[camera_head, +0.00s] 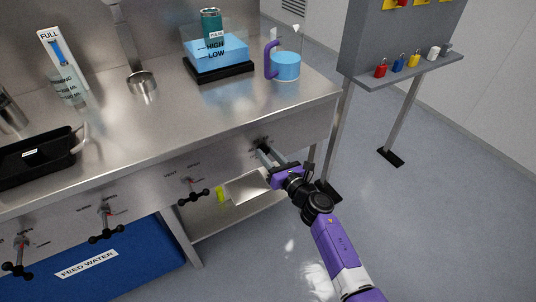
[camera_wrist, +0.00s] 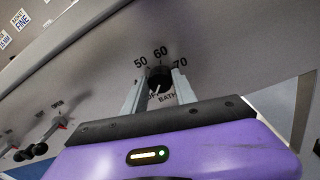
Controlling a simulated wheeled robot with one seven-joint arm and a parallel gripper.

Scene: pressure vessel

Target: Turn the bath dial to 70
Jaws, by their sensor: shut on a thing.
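The bath dial (camera_wrist: 160,77) is a black round knob on the bench's steel front panel, with the marks 50, 60 and 70 around its top and the word BATH below. My gripper (camera_wrist: 158,88) is shut on it, one finger on each side. A pale pointer line shows on the lower part of the knob, but I cannot tell the exact setting. In the head view my gripper (camera_head: 262,154) reaches the right end of the front panel, and the dial is mostly hidden by the fingers.
Several valves with black handles, including one nearby (camera_head: 194,190), line the panel to the left. On the bench stand a clear jug of blue liquid (camera_head: 286,66) and a blue bath (camera_head: 216,56). A lockout stand (camera_head: 405,70) is at right. Open floor lies in front.

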